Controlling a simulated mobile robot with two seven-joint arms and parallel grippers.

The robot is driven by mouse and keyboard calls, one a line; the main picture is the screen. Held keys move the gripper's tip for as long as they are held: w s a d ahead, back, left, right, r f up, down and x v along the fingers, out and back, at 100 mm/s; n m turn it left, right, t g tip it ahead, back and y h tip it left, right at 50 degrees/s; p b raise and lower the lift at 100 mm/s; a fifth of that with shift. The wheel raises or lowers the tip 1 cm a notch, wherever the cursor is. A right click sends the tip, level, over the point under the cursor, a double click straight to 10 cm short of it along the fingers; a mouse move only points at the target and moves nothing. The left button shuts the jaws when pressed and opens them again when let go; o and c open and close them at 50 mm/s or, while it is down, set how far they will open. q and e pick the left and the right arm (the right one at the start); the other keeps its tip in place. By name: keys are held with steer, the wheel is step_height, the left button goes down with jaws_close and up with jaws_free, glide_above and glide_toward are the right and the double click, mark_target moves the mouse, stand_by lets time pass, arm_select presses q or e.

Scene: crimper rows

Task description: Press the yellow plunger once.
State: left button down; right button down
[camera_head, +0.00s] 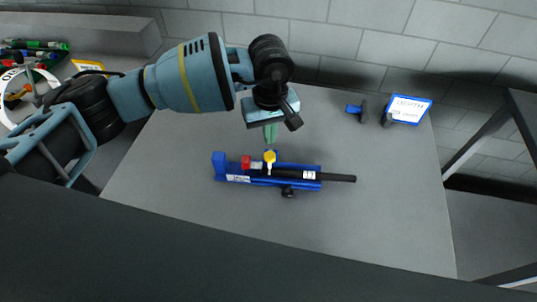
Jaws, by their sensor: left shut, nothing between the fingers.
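A blue crimper fixture (312,185) lies on the grey table, with a black rod (338,178) reaching out to its right. The yellow plunger (269,156) stands up from its middle, with a round yellow cap. A red part (246,161) sits just left of the plunger. My left gripper (270,141) is shut and empty, with greenish fingers pointing down. In the picture its fingertips are just above and behind the yellow cap; I cannot tell whether they touch it. My right gripper is not in view.
A small blue-and-black object (356,109) and a blue-framed label stand (410,108) are at the table's back right. Pens and other items (34,46) lie at the far left. The grey table (390,215) is clear in front and right of the fixture.

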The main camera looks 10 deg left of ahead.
arm_select(q)
step_height(320, 180, up, 4)
steer(key=shift+f+p, duration=0.2)
steer(key=shift+p, duration=0.2)
stand_by(0.6)
